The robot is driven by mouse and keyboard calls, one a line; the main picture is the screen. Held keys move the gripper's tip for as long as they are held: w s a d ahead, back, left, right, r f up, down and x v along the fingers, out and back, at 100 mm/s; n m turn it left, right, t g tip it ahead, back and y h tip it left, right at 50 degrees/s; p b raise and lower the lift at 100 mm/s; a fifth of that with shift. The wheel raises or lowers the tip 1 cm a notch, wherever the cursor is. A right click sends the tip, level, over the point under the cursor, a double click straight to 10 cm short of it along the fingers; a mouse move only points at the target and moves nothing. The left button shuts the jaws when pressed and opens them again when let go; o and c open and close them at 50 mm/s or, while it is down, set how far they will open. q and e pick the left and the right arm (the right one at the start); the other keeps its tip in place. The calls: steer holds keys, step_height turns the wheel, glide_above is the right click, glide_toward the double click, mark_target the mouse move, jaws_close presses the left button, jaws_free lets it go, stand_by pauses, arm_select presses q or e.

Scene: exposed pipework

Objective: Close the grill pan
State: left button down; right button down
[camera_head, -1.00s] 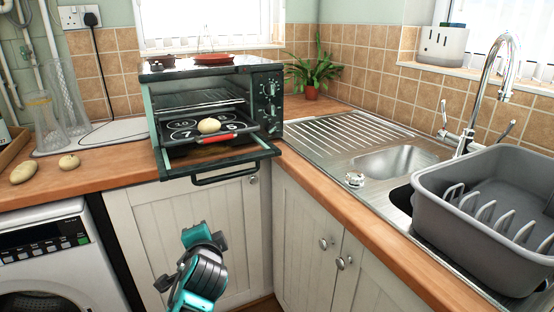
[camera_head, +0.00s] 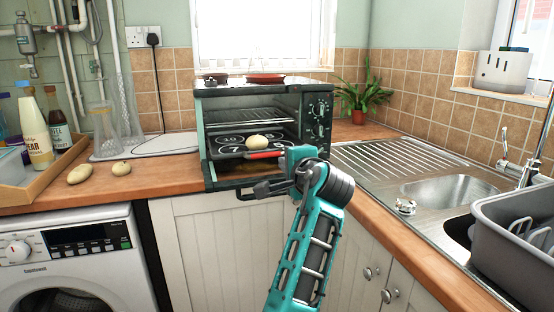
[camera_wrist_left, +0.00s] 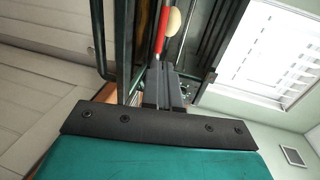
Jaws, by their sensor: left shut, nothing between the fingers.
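The grill pan (camera_head: 229,140) is a dark tray with ringed markings, pulled partly out of the open toaster oven (camera_head: 258,97). A round potato (camera_head: 257,141) lies on it. Its red handle (camera_head: 264,155) points out at the front right; it also shows in the wrist view (camera_wrist_left: 162,30). The oven door (camera_head: 222,182) is folded down with its bar handle at the front. My left gripper (camera_head: 262,188) is shut and empty, in front of the oven near the door's edge. In the wrist view its fingers (camera_wrist_left: 161,82) point towards the red handle; contact cannot be told. My right gripper is out of view.
Two potatoes (camera_head: 80,174) lie on the left worktop beside a crate of bottles (camera_head: 40,181). Glass vases (camera_head: 104,130) stand behind. A wire rack (camera_head: 247,118) sits above the pan. The sink (camera_head: 446,190) and grey dish rack (camera_head: 515,240) are to the right.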

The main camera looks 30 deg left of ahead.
mark_target(271, 155)
arm_select(q)
steer(key=b+x, duration=0.1)
steer(key=x, duration=0.8)
steer(key=shift+w+a+f, duration=0.2)
steer(key=shift+w, duration=0.05)
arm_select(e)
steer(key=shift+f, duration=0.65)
